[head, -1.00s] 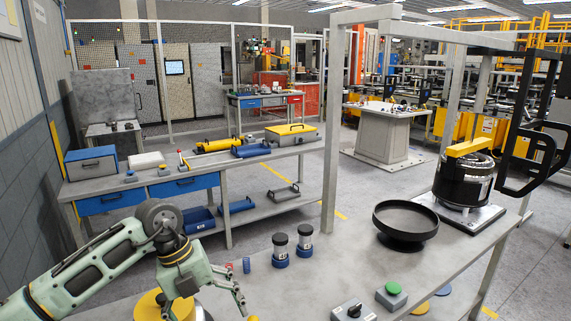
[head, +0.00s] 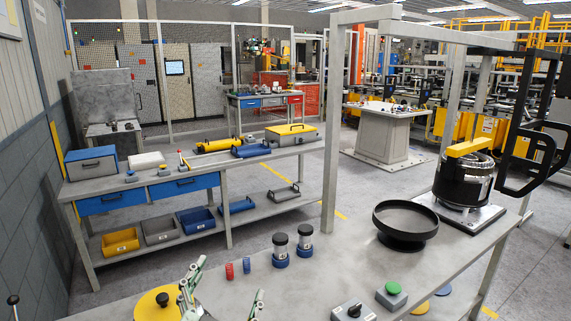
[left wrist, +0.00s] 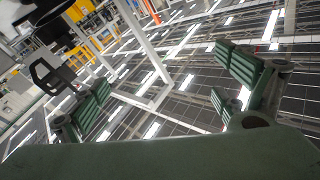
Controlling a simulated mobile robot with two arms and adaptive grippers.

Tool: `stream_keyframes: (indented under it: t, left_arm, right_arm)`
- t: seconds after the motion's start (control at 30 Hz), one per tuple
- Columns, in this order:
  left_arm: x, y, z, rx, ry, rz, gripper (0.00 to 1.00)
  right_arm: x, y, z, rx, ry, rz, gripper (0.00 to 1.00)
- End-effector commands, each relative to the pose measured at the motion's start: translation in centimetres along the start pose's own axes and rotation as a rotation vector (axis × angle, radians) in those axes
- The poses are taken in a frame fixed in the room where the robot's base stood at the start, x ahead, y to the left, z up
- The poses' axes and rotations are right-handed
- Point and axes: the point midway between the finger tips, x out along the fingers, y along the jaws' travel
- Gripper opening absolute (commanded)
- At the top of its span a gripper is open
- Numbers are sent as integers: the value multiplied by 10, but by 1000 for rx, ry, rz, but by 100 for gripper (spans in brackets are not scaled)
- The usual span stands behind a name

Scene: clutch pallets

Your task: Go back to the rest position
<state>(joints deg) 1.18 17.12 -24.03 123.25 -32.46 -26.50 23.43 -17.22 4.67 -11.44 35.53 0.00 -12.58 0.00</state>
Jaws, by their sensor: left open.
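My left gripper (head: 226,285) shows at the bottom edge of the head view, over the near workbench (head: 340,260). Its green fingers are spread apart with nothing between them; most of the arm is out of the picture. In the left wrist view the same gripper (left wrist: 165,88) is open and empty, and the camera looks past it at the tilted hall and the lit ceiling. Beside the gripper in the head view is a yellow round part with a black knob (head: 158,303). My right gripper is in neither view.
The workbench carries red and blue springs (head: 230,270), two dark-capped cylinders (head: 280,250), a black round dish (head: 406,222), a green button box (head: 392,294) and a black clutch-like unit (head: 464,180). A grey post (head: 331,130) rises behind. A side bench (head: 200,167) stands back left.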

Motion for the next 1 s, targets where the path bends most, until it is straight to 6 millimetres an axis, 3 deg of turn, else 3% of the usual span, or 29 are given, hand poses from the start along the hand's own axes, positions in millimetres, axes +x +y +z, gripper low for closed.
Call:
stream_keyframes:
  t: [0.03, 0.1, 0.2, 0.3, 0.5, 0.8, 1.0]
  left_arm:
    - [-19, -5, 36, -48, -141, -31, 92]
    - [-49, -9, 81, -98, -329, -56, 92]
    - [-101, -5, 136, -155, -587, -59, 92]
    - [-157, 6, 175, -199, -810, -31, 92]
    - [-246, 29, 210, -253, -1114, 55, 92]
    - [-347, 57, 219, -307, -1413, 198, 92]
    - [-339, 77, 276, -302, -1423, 200, 92]
  right_arm:
    - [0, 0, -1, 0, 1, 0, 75]
    - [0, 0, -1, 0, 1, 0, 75]
    - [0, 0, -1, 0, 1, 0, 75]
    - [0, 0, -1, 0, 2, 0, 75]
    - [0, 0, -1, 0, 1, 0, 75]
    - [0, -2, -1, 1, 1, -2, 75]
    - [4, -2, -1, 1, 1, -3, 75]
